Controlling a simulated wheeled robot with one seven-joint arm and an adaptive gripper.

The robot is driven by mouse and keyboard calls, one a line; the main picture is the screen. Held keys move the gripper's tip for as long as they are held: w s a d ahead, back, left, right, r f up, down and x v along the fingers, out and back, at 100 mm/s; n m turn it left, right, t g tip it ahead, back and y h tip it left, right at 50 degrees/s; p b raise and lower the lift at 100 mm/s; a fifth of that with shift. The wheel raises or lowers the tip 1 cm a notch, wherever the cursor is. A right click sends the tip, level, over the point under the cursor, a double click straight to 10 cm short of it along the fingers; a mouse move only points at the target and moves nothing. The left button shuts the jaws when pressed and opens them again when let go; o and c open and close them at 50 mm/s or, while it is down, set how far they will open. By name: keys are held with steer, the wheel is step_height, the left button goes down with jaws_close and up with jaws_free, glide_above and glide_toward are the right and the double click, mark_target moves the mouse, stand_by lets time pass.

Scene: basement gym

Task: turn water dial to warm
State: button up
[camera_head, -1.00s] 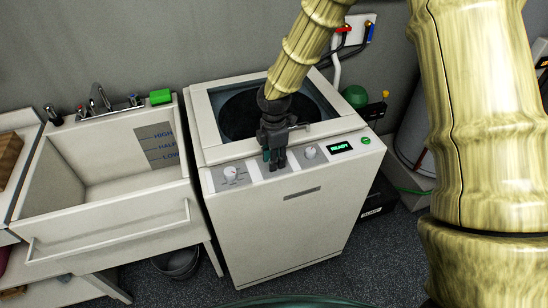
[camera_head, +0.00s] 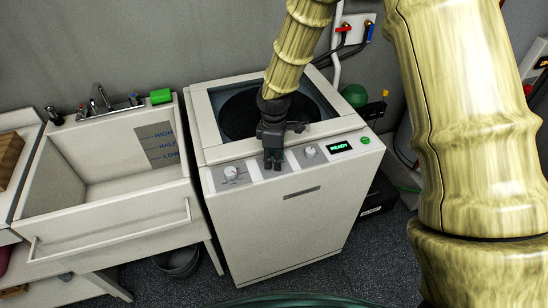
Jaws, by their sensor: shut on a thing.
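The washing machine (camera_head: 283,222) stands in the middle of the head view, with a sloped control panel along its top front edge. On the panel are a left white dial (camera_head: 231,173) and a right white dial (camera_head: 310,152). My gripper (camera_head: 273,165) points down at the middle of the panel, between these two dials. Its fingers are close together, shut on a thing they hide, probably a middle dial. The labels are too small to read, so I cannot tell which dial is for water or its setting.
A lit display (camera_head: 340,147) reading READY and a green button (camera_head: 365,140) are at the panel's right end. A utility sink (camera_head: 105,190) stands close on the left, with a green block (camera_head: 161,96) on its rim. Black boxes lie right of the machine.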

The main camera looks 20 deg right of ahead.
stand_by(0.4)
steer(key=o, duration=1)
step_height(320, 180, up, 12)
stand_by(0.5)
